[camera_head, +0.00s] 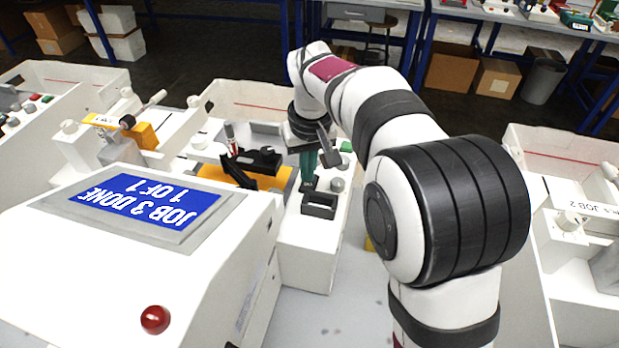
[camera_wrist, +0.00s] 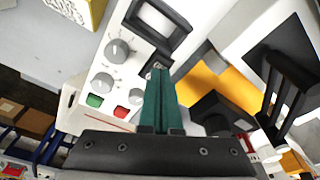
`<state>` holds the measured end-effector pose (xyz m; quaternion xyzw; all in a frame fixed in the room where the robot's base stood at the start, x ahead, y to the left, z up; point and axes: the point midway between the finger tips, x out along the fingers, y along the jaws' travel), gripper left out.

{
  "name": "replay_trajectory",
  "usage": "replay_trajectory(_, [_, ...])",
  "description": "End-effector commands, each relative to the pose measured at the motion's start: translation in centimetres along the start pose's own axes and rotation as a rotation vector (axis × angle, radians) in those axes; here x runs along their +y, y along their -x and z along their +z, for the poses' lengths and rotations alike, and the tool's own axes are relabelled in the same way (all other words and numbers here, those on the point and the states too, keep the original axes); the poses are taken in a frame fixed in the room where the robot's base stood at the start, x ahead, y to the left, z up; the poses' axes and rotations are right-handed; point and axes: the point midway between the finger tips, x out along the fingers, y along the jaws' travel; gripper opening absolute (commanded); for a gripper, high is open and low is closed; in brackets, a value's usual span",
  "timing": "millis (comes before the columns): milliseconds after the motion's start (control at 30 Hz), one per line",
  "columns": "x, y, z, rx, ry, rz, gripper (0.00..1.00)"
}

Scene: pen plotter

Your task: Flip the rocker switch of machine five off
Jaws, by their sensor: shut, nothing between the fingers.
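My gripper (camera_head: 308,168) points down over the white control panel (camera_head: 305,245) on the right side of the middle machine. Its two green fingers are shut together, with nothing between them; they also show in the wrist view (camera_wrist: 160,98). The fingertips are beside a black rectangular frame (camera_head: 319,204) with a pale inside, which also shows in the wrist view (camera_wrist: 135,15). A small dark part shows at the fingertips; I cannot tell if it is the rocker switch, nor whether they touch it. I see no readable machine number.
Grey knobs (camera_wrist: 117,50), a green button (camera_wrist: 95,100) and a red button (camera_wrist: 121,112) share the panel. Left of my gripper is a black carriage (camera_head: 255,160) over a yellow bed. Other machines stand on both sides.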

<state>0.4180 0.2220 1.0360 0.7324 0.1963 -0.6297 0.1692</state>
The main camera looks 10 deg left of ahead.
Motion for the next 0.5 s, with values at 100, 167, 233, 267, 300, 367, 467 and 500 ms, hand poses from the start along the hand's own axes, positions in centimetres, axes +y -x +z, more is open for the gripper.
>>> replay_trajectory(100, [0.00, -0.20, 0.05, -0.001, 0.000, 0.000, 0.00])
replay_trajectory(167, [-0.01, -0.29, 0.07, -0.001, 0.000, 0.000, 0.00])
replay_trajectory(233, [-0.01, -0.40, 0.08, -0.001, 0.000, 0.000, 0.00])
replay_trajectory(267, [-0.01, -0.44, 0.09, -0.001, 0.000, 0.000, 0.00])
replay_trajectory(300, [-0.01, -0.50, 0.09, -0.001, 0.000, 0.000, 0.00])
replay_trajectory(367, [-0.01, -0.59, 0.09, -0.001, 0.000, 0.000, 0.00])
replay_trajectory(467, [-0.01, -0.73, 0.11, 0.000, 0.000, 0.000, 0.00])
replay_trajectory(500, [-0.01, -0.79, 0.11, 0.000, 0.000, 0.000, 0.00])
